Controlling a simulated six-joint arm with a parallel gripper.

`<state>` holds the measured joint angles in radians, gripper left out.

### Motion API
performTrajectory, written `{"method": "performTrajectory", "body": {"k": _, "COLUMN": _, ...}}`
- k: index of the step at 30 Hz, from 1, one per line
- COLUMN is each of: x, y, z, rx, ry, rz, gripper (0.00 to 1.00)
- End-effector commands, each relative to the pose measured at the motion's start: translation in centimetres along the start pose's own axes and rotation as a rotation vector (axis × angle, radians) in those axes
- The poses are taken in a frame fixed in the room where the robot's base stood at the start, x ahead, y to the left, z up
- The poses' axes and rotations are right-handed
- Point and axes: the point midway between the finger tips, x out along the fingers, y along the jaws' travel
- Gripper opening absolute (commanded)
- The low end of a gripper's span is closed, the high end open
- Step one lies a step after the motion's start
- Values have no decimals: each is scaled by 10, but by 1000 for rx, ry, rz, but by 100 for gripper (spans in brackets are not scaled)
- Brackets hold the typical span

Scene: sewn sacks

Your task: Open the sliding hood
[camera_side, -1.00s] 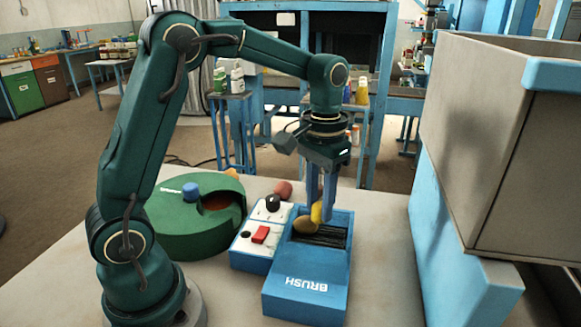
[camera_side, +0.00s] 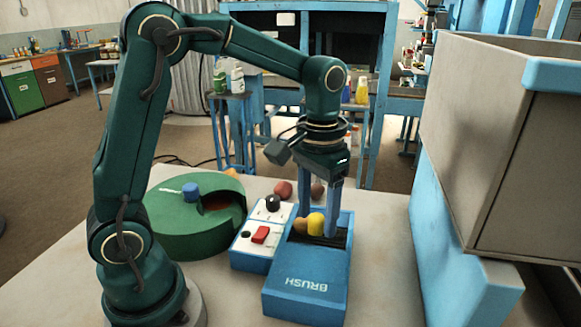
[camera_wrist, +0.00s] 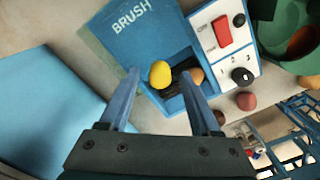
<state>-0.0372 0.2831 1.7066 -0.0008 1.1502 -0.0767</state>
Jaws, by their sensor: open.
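The blue box lettered BRUSH stands on the table. Its blue hood (camera_side: 305,280) covers the front part, and the back part is open over dark brush slats. The hood also shows in the wrist view (camera_wrist: 135,30). A yellow round item (camera_side: 316,223) and a tan one (camera_side: 300,226) lie at the opening. My gripper (camera_side: 331,232) points down at the opening, open. In the wrist view, its fingertips (camera_wrist: 160,74) stand either side of the yellow item with gaps visible. Contact with the box is unclear.
A white panel with a red switch (camera_side: 260,235) and black dial (camera_side: 272,203) adjoins the box at left. A green drum with a blue knob (camera_side: 190,191) stands farther left. Reddish-brown round items (camera_side: 283,189) lie behind. A large grey bin (camera_side: 470,140) stands at right.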

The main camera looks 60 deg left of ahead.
Motion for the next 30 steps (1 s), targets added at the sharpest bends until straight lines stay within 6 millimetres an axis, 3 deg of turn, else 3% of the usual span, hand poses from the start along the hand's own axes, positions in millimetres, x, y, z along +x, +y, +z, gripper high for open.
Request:
{"method": "performTrajectory", "body": {"k": 12, "x": -45, "y": 0, "z": -1, "rx": 0, "ry": 5, "rz": 1, "gripper": 64}}
{"method": "performTrajectory", "body": {"k": 25, "x": -52, "y": 0, "z": 0, "rx": 1, "ry": 6, "rz": 1, "gripper": 64}}
{"method": "performTrajectory", "body": {"k": 30, "x": -72, "y": 1, "z": 7, "rx": 6, "ry": 72, "rz": 6, "gripper": 64}}
